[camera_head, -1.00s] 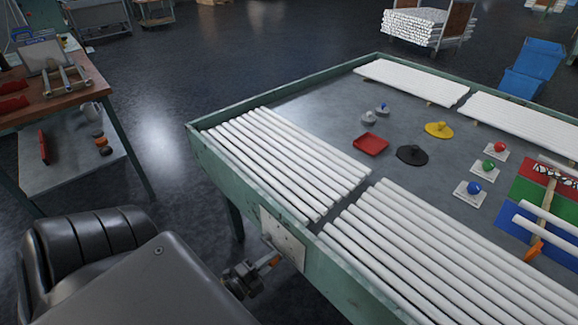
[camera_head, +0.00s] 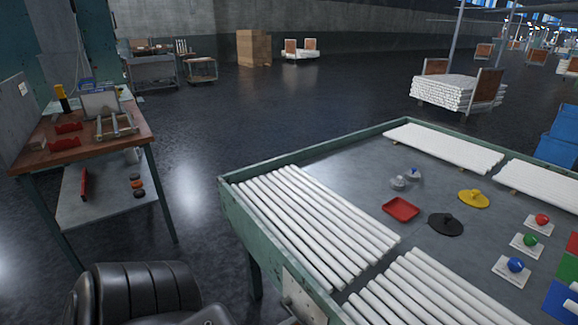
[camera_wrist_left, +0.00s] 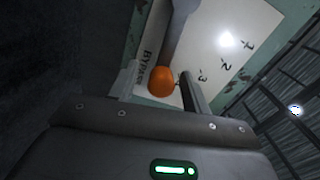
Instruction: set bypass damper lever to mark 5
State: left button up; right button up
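The bypass damper plate (camera_wrist_left: 215,40) is white with the word BYPASS and the marks 1, 2 and 3 in the left wrist view. Its grey lever (camera_wrist_left: 178,35) runs from the top edge down to an orange knob (camera_wrist_left: 162,80), past the 3. No mark 4 or 5 is legible. My left gripper (camera_wrist_left: 160,88) has one finger on each side of the knob, with small gaps seeming to show, so it looks open around it. In the head view the plate (camera_head: 303,298) is on the table's near side, cut by the lower edge. My right gripper is not in view.
A green-edged table (camera_head: 232,205) carries white tubes (camera_head: 315,225), a red tray (camera_head: 401,209) and colored knobs. A wooden workbench (camera_head: 85,135) stands at left. Open dark floor lies between them.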

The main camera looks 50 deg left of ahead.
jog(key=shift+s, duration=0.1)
pick_arm(q)
jog(key=shift+s, duration=0.2)
jog(key=s+b, duration=0.1)
jog(key=s, duration=0.9)
jog(key=shift+s+a, duration=0.2)
jog(key=shift+a, duration=0.05)
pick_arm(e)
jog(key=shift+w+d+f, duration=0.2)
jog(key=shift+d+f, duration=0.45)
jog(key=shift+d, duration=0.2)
